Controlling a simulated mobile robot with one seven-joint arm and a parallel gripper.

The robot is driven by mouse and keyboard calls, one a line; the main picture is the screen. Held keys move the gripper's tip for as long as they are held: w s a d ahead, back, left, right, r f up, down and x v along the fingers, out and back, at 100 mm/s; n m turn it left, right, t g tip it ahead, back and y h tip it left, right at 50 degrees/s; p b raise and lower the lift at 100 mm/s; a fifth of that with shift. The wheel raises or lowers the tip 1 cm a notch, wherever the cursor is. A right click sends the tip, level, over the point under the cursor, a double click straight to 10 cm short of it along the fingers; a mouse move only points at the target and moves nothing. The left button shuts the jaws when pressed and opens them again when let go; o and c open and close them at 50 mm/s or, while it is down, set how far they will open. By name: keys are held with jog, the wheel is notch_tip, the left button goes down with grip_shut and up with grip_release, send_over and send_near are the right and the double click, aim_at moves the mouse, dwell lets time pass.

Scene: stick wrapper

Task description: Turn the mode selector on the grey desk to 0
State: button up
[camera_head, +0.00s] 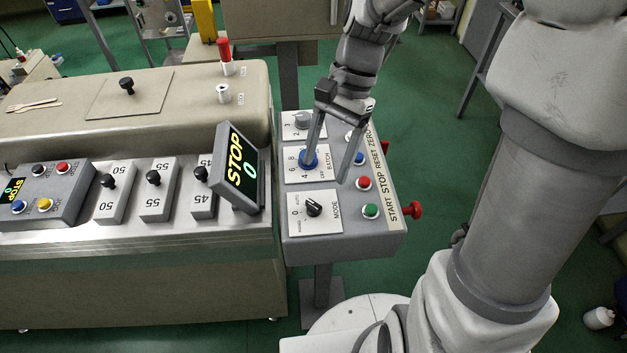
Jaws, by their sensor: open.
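The mode selector (314,208) is a small black knob on a white plate marked MODE, at the near left of the grey desk (350,246). The plate shows a 0 and small lettering around the knob. The knob seems turned obliquely, and I cannot tell for certain which mark it points at. My gripper (325,174) is above the desk, pointing down, with its two fingers apart and nothing between them. It is farther back than the mode selector, over the blue batch knob (309,159), which one finger partly covers. I cannot tell whether that finger touches it.
A grey knob (302,120) sits behind the batch knob. Red (363,183) and green (370,211) buttons line the desk's right side. A red knob (413,210) sticks out at the right edge. A tilted STOP display (238,167) stands close to the desk's left.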

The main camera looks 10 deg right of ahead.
aim_at(314, 203)
jog(key=x, duration=0.8)
jog(key=shift+f+b, duration=0.2)
jog(key=shift+b, duration=0.15)
grip_shut()
